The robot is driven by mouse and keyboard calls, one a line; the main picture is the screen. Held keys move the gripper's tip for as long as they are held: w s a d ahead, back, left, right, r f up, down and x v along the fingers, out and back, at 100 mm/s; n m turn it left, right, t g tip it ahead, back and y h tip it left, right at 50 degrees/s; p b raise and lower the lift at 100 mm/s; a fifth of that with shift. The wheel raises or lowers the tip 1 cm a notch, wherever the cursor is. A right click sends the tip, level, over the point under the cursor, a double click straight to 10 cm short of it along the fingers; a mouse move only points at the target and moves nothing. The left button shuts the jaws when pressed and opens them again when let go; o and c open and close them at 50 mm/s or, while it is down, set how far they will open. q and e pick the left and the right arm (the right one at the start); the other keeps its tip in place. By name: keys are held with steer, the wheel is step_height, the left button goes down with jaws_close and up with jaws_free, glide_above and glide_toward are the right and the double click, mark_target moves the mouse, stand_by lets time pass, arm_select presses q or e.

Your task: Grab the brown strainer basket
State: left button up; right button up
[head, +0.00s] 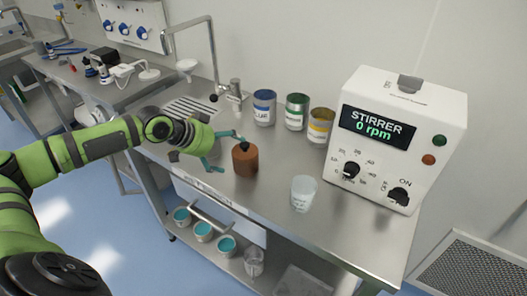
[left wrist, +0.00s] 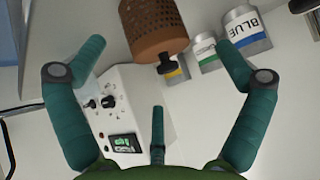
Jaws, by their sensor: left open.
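The brown strainer basket (head: 245,162) stands upright on the steel bench, a perforated cylinder with a black knob on top. In the left wrist view the strainer basket (left wrist: 152,28) shows at the top, between the directions of the spread fingers, with its knob pointing down in the picture. My left gripper (head: 229,152) is open and empty, just left of the basket, with its teal fingers spread toward it. The left gripper (left wrist: 160,44) also shows in the wrist view, with a gap between its fingers. I cannot tell whether any finger touches the basket. My right gripper is not in view.
A clear beaker (head: 303,193) stands right of the basket, near the bench front. Blue (head: 264,108), green (head: 296,112) and yellow (head: 321,126) labelled cans stand behind. The white stirrer box (head: 394,140) reads 0 rpm at right. A tall faucet (head: 215,65) rises behind the gripper.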

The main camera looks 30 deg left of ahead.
mark_target(239, 154)
arm_select(q)
steer(key=shift+w+d, duration=0.25)
steer(key=shift+w, duration=0.05)
steer(key=shift+w+d, duration=0.15)
steer(key=shift+w+f+p, duration=0.1)
steer(key=shift+f+p, duration=0.35)
steer(key=shift+p, duration=0.15)
steer(key=shift+p+x, duration=0.7)
steer(key=shift+x, duration=0.25)
steer(key=x, duration=0.2)
steer(key=shift+w+d+f, duration=0.15)
steer(key=shift+w+f, duration=0.15)
steer(key=shift+f, duration=0.15)
steer(key=c, duration=1.3)
steer(key=shift+c, duration=0.3)
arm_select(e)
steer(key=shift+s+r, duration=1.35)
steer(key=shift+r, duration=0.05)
